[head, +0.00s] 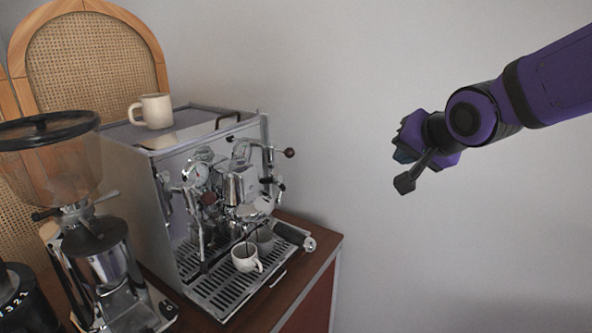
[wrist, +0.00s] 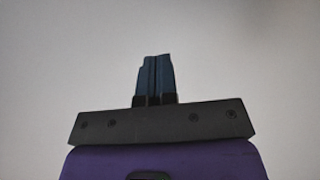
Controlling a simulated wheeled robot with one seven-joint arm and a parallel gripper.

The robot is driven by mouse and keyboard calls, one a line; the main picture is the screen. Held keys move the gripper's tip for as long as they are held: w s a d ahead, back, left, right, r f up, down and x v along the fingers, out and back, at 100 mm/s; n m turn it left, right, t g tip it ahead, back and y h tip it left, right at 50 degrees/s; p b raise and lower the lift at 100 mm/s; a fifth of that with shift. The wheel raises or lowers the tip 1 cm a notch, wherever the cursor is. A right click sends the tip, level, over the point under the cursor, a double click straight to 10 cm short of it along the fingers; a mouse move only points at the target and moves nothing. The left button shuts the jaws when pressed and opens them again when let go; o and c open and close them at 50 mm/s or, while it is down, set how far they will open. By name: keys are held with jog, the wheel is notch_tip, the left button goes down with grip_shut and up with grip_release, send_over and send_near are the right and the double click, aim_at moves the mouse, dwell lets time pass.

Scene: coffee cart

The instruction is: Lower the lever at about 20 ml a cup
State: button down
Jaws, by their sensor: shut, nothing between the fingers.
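The silver espresso machine (head: 215,190) stands on the wooden cart at the left of the head view. Its front carries a brew group and several small levers and knobs; I cannot tell surely which is the lever to be lowered. A white cup (head: 244,258) stands on the drip tray (head: 222,298) under the group. Thin dark lines above the cups look like coffee streams, but the fill level is too small to read. My gripper (head: 403,156) is in the air, well right of the machine, touching nothing. In the wrist view its fingers (wrist: 155,75) are together and empty.
A cream cup (head: 152,110) sits on top of the machine. A grinder (head: 95,250) stands close at its left. The space before the grey wall is free.

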jog(key=w+a+f+m+t+y, duration=0.2)
jog(key=w+a+f+y, duration=0.1)
jog(key=w+a, duration=0.4)
jog(key=m+y, duration=0.2)
jog(key=y, duration=0.4)
send_near(277, 176)
notch_tip(277, 176, up, 3)
jog(key=w+a, duration=0.3)
jog(key=shift+f+x, duration=0.2)
jog(key=shift+x, duration=1.25)
jog(key=shift+f+x, duration=0.2)
jog(key=shift+x, duration=1.25)
jog(key=shift+d, duration=0.1)
dwell(2.7)
